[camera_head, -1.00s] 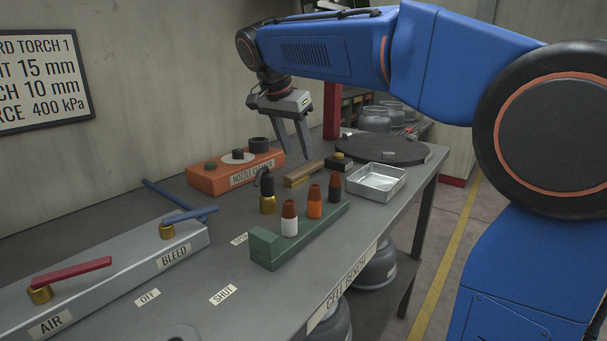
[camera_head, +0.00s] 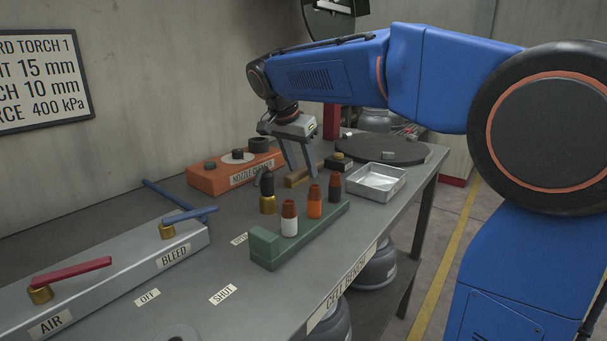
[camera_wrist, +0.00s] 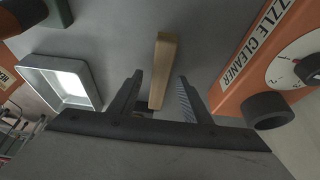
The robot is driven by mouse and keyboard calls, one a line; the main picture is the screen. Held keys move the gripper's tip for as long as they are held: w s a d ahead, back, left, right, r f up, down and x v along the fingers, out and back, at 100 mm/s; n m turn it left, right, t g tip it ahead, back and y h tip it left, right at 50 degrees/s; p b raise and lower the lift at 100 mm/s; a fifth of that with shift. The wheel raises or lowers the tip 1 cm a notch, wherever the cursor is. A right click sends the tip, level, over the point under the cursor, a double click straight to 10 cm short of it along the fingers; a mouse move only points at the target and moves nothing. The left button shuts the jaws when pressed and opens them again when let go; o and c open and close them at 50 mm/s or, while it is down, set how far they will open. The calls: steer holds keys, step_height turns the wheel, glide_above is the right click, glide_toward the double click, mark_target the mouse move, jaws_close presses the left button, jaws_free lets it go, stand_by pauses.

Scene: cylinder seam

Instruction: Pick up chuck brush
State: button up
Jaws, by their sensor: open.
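The chuck brush, a narrow bar with a light wooden back, lies on the grey bench beside the nozzle cleaner. It shows in the head view (camera_head: 293,183), partly hidden by my fingers, and in the wrist view (camera_wrist: 164,62). My gripper (camera_head: 301,175) is open and points down over the brush. In the wrist view my gripper (camera_wrist: 160,82) has one finger on each side of the brush's near part, with visible gaps. I cannot tell how far the tips are above the bench.
The orange nozzle cleaner (camera_head: 207,181) stands left of the brush. A green rack (camera_head: 268,248) with several capped pieces is in front. A dark round plate (camera_head: 408,152) lies behind.

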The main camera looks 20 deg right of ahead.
steer(key=shift+f, duration=0.25)
stand_by(0.3)
jaws_close()
